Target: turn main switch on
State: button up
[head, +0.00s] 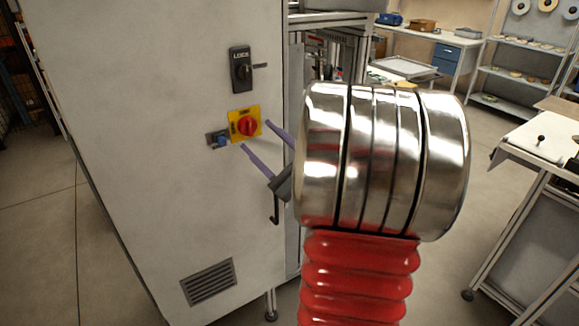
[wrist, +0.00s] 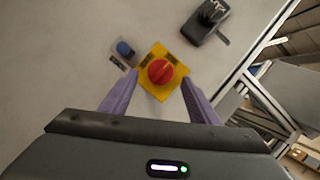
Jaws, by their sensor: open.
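The main switch is a red rotary knob (head: 247,126) on a yellow plate (head: 235,132), mounted on the side of a white cabinet. In the wrist view the red knob (wrist: 161,72) sits on its yellow plate (wrist: 150,90), ahead of the fingers. My gripper (head: 256,137) has two purple fingers, open and empty, pointing at the switch from the right. In the wrist view the fingertips (wrist: 158,78) appear on either side of the knob. I cannot tell whether they touch the plate.
A black lock handle (head: 240,71) is above the switch. A blue button (head: 221,141) is just left of the plate. A vent (head: 208,281) is low on the cabinet (head: 150,200). A grey table (head: 540,140) and shelves (head: 515,75) stand right.

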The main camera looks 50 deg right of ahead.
jog(key=v, duration=1)
jog(key=shift+s, duration=0.35)
jog(key=shift+f, duration=0.1)
jog(key=w+a+f+n+g+y, duration=0.2)
jog(key=w+a+n+g+y, duration=0.25)
jog(key=a, duration=0.65)
jog(key=w+a+f+n+g+y, duration=0.1)
jog(key=a+n+g+y, duration=0.45)
jog(key=a, duration=0.55)
jog(key=s+a+f+n+g+h, duration=0.2)
jog(key=s+a+f+n+g, duration=0.65)
jog(key=a+n, duration=0.35)
jog(key=d+r+n+t+h, duration=0.2)
jog(key=d+r+n+h, duration=0.1)
jog(key=r+n+h, duration=0.2)
jog(key=n+h, duration=0.1)
jog(key=n, duration=0.1)
jog(key=shift+r+n, duration=0.3)
jog(key=shift+n, duration=0.1)
